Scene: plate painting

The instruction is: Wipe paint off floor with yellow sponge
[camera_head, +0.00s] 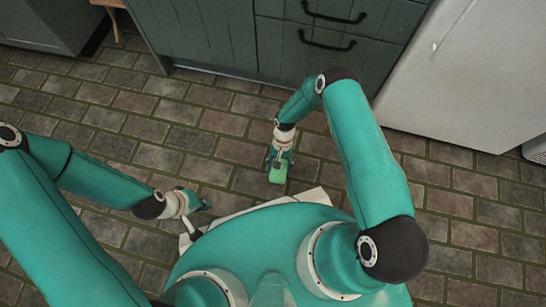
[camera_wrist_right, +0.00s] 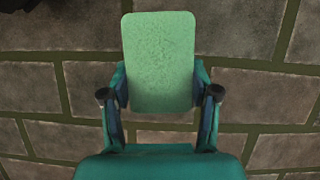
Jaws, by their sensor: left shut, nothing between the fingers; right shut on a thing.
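A light green sponge (camera_head: 277,175) is held by my right gripper (camera_head: 280,160) over the brick floor. In the right wrist view the sponge (camera_wrist_right: 158,62) sits between both fingers of the right gripper (camera_wrist_right: 160,95), its far end sticking out past them. It looks green, not yellow. I cannot tell whether it touches the floor. My left gripper (camera_head: 205,205) is shut and empty, low at the left near the white sheet. No paint patch can be made out on the floor (camera_head: 215,172); my body and arms hide part of it.
Green cabinets (camera_head: 205,35) with dark handles stand along the back. A white appliance (camera_head: 465,75) stands at the back right. The brick floor at left and right is clear.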

